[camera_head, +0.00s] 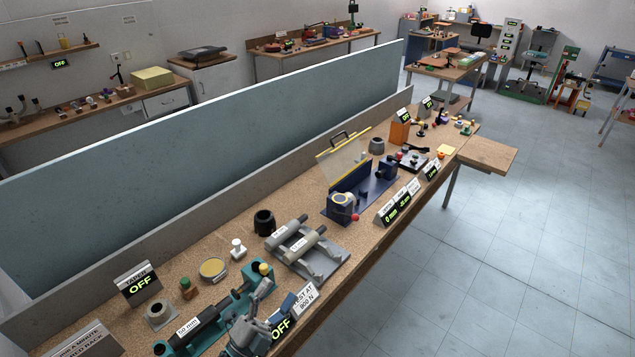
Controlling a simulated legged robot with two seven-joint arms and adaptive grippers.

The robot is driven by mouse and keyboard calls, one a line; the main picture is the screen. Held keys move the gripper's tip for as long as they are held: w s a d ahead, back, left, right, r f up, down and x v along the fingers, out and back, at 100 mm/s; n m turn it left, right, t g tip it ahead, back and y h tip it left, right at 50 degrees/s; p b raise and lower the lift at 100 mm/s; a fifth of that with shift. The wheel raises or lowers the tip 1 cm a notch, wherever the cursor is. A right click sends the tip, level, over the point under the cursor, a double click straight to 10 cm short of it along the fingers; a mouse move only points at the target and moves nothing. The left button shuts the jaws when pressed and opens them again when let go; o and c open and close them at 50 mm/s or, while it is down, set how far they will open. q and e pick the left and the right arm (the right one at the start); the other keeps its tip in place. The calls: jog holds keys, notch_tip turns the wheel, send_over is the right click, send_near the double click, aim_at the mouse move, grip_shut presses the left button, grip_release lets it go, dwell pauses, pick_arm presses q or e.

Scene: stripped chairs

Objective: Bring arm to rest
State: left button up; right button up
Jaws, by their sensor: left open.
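My left gripper (260,305) is at the bottom of the head view, low over the near end of the long workbench (220,243). Its grey jaws are open. It is beside a teal fixture (212,315) labelled "50 mm", and it overlaps part of that fixture in the picture. I cannot tell whether they touch. Nothing shows held in the jaws. My right gripper is not in view.
An "OFF" sign (138,287), a grey fixture with two rollers (307,252), a black cup (264,222) and a blue machine with a clear guard (362,190) crowd the bench. A blue-grey partition (200,150) runs behind. Open floor (500,240) lies right.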

pick_arm(q)
jog(key=w+a+f+n+y, duration=0.2)
jog(key=a+f+n+y, duration=0.85)
jog(key=n+y, duration=0.25)
jog(key=s+a+f+n+g+y, duration=0.2)
jog(key=s+f+n+g, duration=0.3)
jog(key=f, duration=0.7)
jog(key=s+f+n+g, duration=0.1)
jog(key=s+f+g, duration=0.45)
jog(key=s, duration=0.45)
jog(key=s+f+n+g, duration=0.1)
jog(key=s+f+g, duration=0.4)
jog(key=s+f, duration=0.3)
notch_tip(320, 180, down, 21)
jog(key=s, duration=0.2)
jog(key=s+a+f+g, duration=0.2)
jog(key=s+f, duration=1.6)
jog(key=f, duration=0.1)
jog(key=shift+a+m, duration=0.25)
jog(key=shift+m, duration=0.15)
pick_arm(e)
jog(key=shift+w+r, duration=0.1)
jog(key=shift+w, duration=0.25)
